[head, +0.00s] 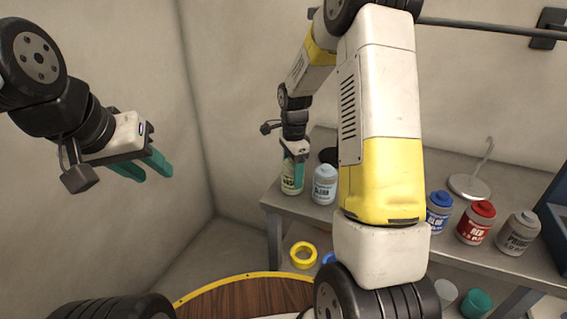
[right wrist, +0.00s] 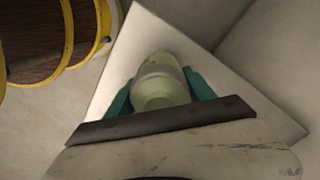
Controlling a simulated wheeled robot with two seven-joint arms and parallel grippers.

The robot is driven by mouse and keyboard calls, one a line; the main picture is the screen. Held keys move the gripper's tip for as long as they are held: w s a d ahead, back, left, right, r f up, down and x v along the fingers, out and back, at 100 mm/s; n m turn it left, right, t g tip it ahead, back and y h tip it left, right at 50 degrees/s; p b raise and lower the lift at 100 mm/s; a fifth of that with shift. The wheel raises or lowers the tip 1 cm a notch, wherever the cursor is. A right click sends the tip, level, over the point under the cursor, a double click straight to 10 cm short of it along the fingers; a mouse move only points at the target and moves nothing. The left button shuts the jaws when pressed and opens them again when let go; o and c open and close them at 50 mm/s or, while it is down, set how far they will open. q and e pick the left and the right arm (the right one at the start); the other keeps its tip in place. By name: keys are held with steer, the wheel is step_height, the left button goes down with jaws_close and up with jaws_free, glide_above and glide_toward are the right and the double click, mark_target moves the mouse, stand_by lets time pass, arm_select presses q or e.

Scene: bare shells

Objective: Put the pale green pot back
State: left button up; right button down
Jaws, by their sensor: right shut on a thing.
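The pale green pot (head: 291,177) stands at the left end of the grey shelf (head: 313,213) in the head view, with a dark-lettered label on its front. My right gripper (head: 294,157) reaches down from above and its teal fingers are shut on the pot. In the right wrist view the pot (right wrist: 160,82) sits between the teal fingers (right wrist: 160,92), over the pale shelf corner. I cannot tell whether its base touches the shelf. My left gripper (head: 147,166) hangs at the left in free air, its teal fingers apart and empty.
A pale blue pot (head: 325,184) stands just right of the green one. A yellow tape roll (head: 303,254) is below. A round wooden top (head: 240,297) is in front.

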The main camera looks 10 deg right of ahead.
steer(key=shift+f, duration=0.15)
steer(key=shift+c, duration=1.8)
jaws_free()
step_height(320, 180, up, 12)
steer(key=shift+r, duration=0.2)
steer(key=s+a+r+n+t+y, duration=0.1)
steer(key=s+r+n+t, duration=0.2)
steer(key=s+r+n, duration=0.2)
steer(key=s+a+r+n+t+y, duration=0.1)
steer(key=s+r+n+t, duration=0.2)
steer(key=s+n, duration=0.8)
steer(key=s+r, duration=0.2)
steer(key=s, duration=0.6)
steer(key=shift+s+a+r, duration=0.15)
steer(key=shift+a+r, duration=0.05)
